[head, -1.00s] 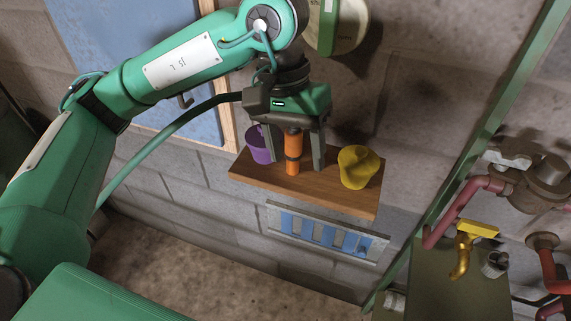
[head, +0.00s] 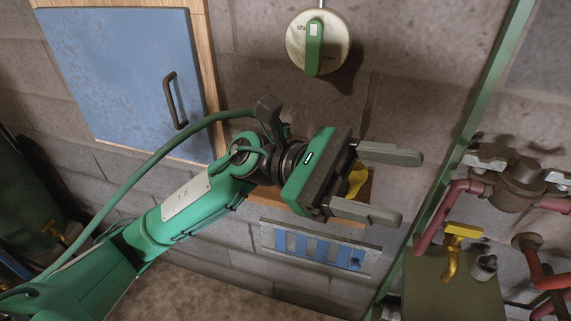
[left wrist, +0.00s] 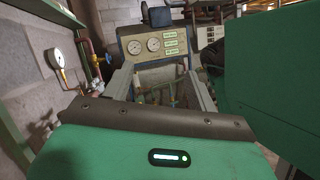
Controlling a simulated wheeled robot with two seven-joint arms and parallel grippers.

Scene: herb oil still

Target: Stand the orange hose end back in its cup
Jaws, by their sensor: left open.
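My left gripper (head: 410,187) is open in the head view, its fingers pointing right in front of the shelf with nothing between them. It also shows in the left wrist view (left wrist: 160,88), fingers apart and empty. The wooden shelf (head: 367,194) is mostly hidden behind the gripper and arm. A yellow object (head: 357,178) on it shows partly between the finger bases. The orange hose end and the purple cup do not show now; that shelf area is covered by my arm. My right gripper is not in view.
A blue cabinet door (head: 125,75) hangs at the upper left. A round dial with a green handle (head: 315,45) is above the shelf, and a blue slatted vent (head: 318,248) below. A green post (head: 470,120), pipes and a yellow tap (head: 455,250) stand at right.

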